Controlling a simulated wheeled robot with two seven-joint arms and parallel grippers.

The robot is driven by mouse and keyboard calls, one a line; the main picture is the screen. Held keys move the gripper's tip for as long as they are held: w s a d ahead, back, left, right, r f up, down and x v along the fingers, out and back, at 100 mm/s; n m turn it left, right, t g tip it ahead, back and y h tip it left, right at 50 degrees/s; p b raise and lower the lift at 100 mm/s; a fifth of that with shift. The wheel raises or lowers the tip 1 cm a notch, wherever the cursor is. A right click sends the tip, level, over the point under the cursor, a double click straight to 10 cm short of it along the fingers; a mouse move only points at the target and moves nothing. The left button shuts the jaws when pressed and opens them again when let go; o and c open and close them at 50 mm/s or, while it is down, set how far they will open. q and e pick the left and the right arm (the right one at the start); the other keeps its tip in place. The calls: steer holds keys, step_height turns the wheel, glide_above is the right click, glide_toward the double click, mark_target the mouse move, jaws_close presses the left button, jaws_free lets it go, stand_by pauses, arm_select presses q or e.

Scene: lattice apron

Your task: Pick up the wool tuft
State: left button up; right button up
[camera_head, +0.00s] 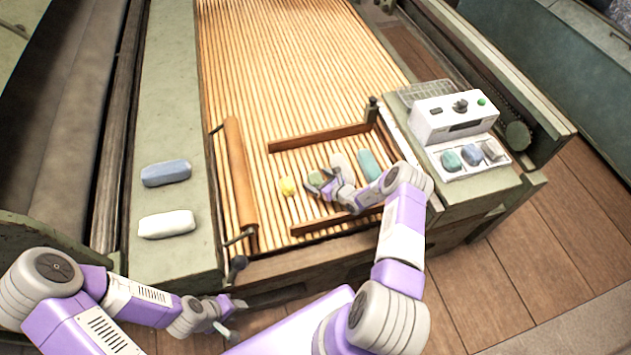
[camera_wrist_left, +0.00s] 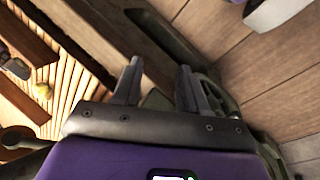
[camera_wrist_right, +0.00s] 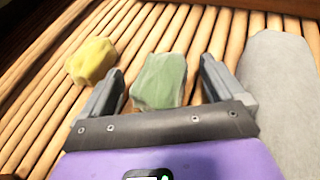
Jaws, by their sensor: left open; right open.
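Small tuft-like lumps lie on the slatted lattice (camera_head: 290,60); I cannot tell by look which is the wool tuft. A pale green lump (camera_wrist_right: 160,78) sits between the two fingers of my right gripper (camera_wrist_right: 158,88), which is open around it; in the head view the green lump (camera_head: 314,179) is partly hidden by that gripper (camera_head: 322,184). A yellow lump (camera_wrist_right: 91,61) lies just left of the fingers, also seen in the head view (camera_head: 288,186). My left gripper (camera_wrist_left: 158,82) is open and empty, low at the front of the machine, away from the lumps.
A grey-white piece (camera_wrist_right: 277,85) lies close right of the right gripper, and a teal piece (camera_head: 369,164) beyond it. Wooden bars (camera_head: 318,138) frame this patch. Blue (camera_head: 166,173) and white (camera_head: 167,224) blocks lie on the left ledge. A white control box (camera_head: 453,116) stands right.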

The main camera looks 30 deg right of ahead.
steer(key=shift+c, duration=0.4)
steer(key=c, duration=1.3)
